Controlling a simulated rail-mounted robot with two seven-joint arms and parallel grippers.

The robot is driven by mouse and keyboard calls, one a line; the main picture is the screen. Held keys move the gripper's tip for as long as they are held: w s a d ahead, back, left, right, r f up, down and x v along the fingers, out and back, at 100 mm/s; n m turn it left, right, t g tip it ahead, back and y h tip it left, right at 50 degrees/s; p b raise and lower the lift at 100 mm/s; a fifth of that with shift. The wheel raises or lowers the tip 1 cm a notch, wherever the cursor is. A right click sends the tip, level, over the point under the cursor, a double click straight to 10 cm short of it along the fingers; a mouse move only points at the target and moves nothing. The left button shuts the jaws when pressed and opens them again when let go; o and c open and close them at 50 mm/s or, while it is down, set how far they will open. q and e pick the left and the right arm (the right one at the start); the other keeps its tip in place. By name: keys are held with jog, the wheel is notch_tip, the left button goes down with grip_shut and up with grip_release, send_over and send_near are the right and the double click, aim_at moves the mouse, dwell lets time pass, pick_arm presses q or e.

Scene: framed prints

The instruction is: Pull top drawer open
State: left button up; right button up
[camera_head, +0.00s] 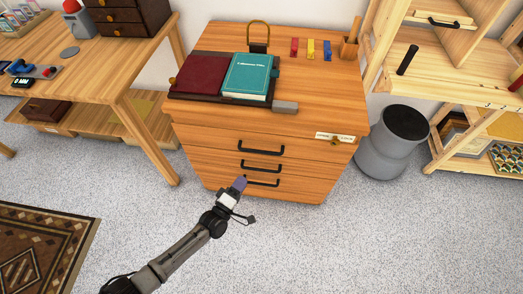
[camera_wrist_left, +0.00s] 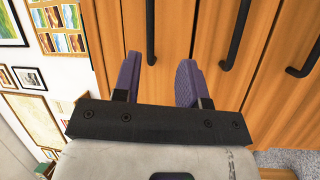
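The wooden drawer cabinet (camera_head: 205,145) has three drawers with black bar handles. The top drawer's handle (camera_head: 261,150) is the highest one, and all drawers look closed. My left gripper (camera_head: 241,183) is in front of the cabinet, overlapping the lower drawers in the head view. In the left wrist view its purple fingers (camera_wrist_left: 158,80) are apart and empty. The leftmost handle there (camera_wrist_left: 150,30), probably the top one, lies ahead in line with the finger gap; I cannot tell the remaining distance. My right gripper is not in view.
A teal book (camera_head: 248,76), a red book (camera_head: 203,74) and a padlock (camera_head: 259,46) sit on the cabinet top. A wooden table (camera_head: 115,85) stands left, a grey bin (camera_head: 385,155) right. Speckled floor in front is clear. Framed prints (camera_wrist_left: 30,78) show at left in the wrist view.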

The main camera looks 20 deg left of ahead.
aim_at(260, 151)
pick_arm(q)
jog(key=shift+n+t, duration=0.3)
jog(key=shift+n, duration=0.6)
jog(key=b+x, duration=0.1)
jog(key=x, duration=0.3)
jog(key=b+x, duration=0.2)
jog(key=x, duration=0.3)
jog(key=b+x, duration=0.2)
jog(key=x, duration=0.2)
jog(key=shift+w+r, duration=0.35)
jog(key=shift+r, duration=0.1)
jog(key=shift+a, duration=0.1)
grip_shut()
